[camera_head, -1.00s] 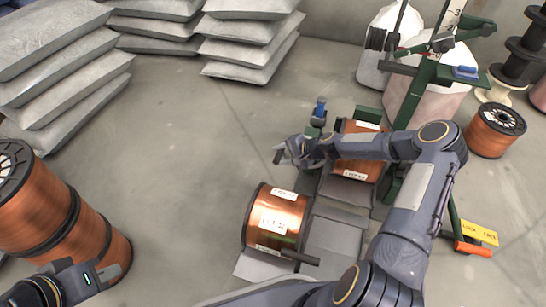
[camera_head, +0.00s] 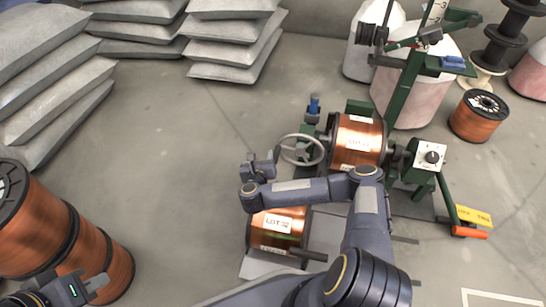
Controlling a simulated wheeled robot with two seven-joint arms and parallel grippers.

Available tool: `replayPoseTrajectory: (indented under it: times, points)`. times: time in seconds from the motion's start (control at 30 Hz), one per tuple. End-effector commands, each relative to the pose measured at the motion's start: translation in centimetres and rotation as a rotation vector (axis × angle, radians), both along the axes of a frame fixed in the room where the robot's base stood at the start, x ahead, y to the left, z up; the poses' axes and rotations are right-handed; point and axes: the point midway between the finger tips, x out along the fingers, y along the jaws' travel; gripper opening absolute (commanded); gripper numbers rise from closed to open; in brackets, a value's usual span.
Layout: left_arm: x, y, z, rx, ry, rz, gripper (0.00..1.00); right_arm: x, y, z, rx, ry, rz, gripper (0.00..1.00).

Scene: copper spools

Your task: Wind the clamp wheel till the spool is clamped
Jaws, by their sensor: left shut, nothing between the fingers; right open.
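The clamp wheel (camera_head: 302,149) is a grey spoked handwheel on the left side of a green winding stand. A copper spool (camera_head: 358,143) with white labels sits in the stand between the wheel side and a dial box on the right. My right gripper (camera_head: 262,157) is open, left of the wheel and apart from it, with nothing in its fingers. My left gripper (camera_head: 103,283) is shut and empty at the lower left, in front of stacked copper spools. Whether the clamp presses on the spool cannot be told from here.
Another copper spool (camera_head: 278,222) marked LOT lies in front of the stand, partly under my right arm. Stacked copper spools (camera_head: 85,240) stand at left. Grey sacks (camera_head: 230,40) are piled behind. The floor between is clear.

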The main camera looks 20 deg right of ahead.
Motion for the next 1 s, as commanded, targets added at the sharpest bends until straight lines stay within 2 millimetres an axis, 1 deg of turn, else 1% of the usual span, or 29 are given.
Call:
replayPoseTrajectory:
  times: [0.03,0.1,0.2,0.27,0.37,0.5,0.7,0.83,1.0]
  points:
    - [0.0,0.0,0.1,0.000,0.000,0.000,0.00,-1.0,-0.4,-1.2,0.049,0.007,-0.078,0.45]
    - [0.0,0.0,0.1,0.000,0.000,0.000,0.00,-2.0,-1.0,-2.2,0.091,0.005,-0.159,0.45]
    - [0.0,0.0,0.0,0.000,0.000,0.000,0.00,-2.8,-1.4,-3.0,0.122,0.003,-0.224,0.45]
    - [0.0,0.0,-0.2,0.000,0.000,0.000,0.00,-2.8,-1.7,-3.3,0.128,0.002,-0.239,0.45]
    - [0.0,0.0,-0.8,0.000,0.000,0.000,0.00,-2.1,-2.4,-3.9,0.126,0.001,-0.244,0.45]
    - [0.0,0.0,-2.0,0.000,0.000,0.000,0.00,-0.4,-3.8,-4.8,0.124,0.001,-0.242,0.45]
    - [0.0,0.0,-3.3,0.000,0.000,0.000,0.00,1.6,-5.5,-5.8,0.124,0.002,-0.240,0.45]
    - [0.0,0.0,-3.6,0.000,0.000,0.000,0.00,2.3,-6.1,-6.0,0.124,0.003,-0.239,0.45]
    - [0.0,0.0,-3.5,0.000,0.000,0.000,0.00,2.5,-6.2,-6.0,0.125,0.003,-0.237,0.45]
